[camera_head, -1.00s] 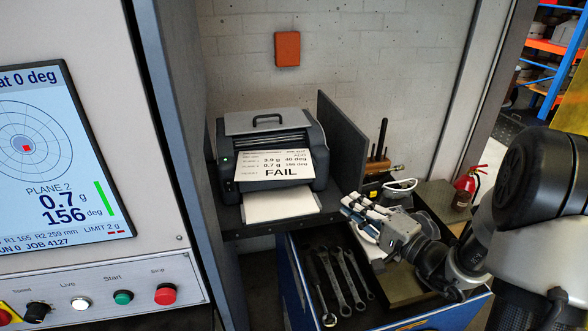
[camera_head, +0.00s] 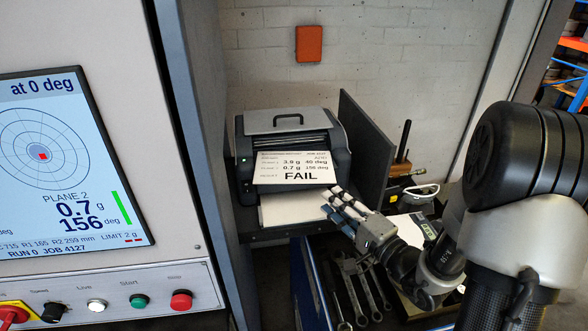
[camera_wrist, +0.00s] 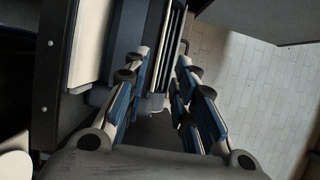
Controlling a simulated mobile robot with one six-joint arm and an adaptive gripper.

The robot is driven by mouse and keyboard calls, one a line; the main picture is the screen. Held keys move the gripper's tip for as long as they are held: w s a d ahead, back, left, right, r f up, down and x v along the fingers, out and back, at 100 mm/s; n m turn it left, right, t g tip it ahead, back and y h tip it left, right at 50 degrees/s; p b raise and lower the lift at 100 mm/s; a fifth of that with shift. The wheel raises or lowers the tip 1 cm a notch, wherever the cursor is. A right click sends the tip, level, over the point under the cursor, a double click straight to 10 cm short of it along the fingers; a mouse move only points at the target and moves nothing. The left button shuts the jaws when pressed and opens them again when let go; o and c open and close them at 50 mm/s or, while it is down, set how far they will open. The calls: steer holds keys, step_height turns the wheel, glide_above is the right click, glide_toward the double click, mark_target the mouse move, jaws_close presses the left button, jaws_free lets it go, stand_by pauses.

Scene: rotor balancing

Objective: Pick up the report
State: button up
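The report (camera_head: 294,168) is a white printed sheet marked FAIL, sticking out of the front of a dark printer (camera_head: 292,140) on a shelf. A lower white sheet (camera_head: 292,208) lies in the tray beneath it. My gripper (camera_head: 338,202) is just in front of the printer at the right end of the lower sheet, below the report's right edge. In the wrist view my gripper (camera_wrist: 155,88) has its fingers spread apart with nothing seen between them. The printer's slotted front shows beyond the fingers. Whether a fingertip touches paper is unclear.
A dark upright panel (camera_head: 362,150) stands right of the printer. Below the shelf, an open drawer holds several wrenches (camera_head: 366,285). A machine with a screen (camera_head: 70,165) and buttons fills the left. An orange box (camera_head: 309,43) hangs on the wall.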

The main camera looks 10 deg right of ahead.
mark_target(314, 181)
steer(key=x, duration=0.9)
steer(key=shift+w+d, duration=0.15)
steer(key=shift+w, duration=0.2)
steer(key=shift+c, duration=0.5)
jaws_close()
